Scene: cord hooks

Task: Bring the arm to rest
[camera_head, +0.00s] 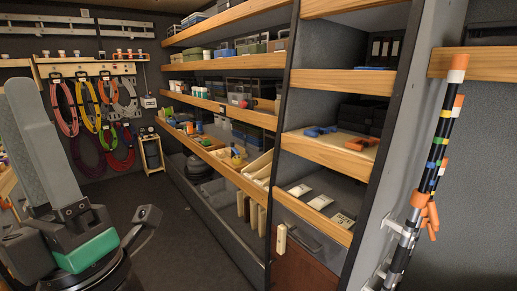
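Parts of my arm fill the lower left of the head view: tall grey links, a green section and a dark round joint. No gripper fingertips can be made out, so neither gripper shows as open or shut. The cord rack (95,66) is on the far left wall. Coiled cords in red (66,110), yellow (88,108), grey (126,104) and other colours hang from its hooks.
Wooden-edged shelves (226,92) with bins and tools run along the right. An orange clamp (357,143) and a blue clamp (320,131) lie on one shelf. Striped poles (430,180) stand at the far right. A small stand (152,152) is by the rack. The floor (190,240) between is clear.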

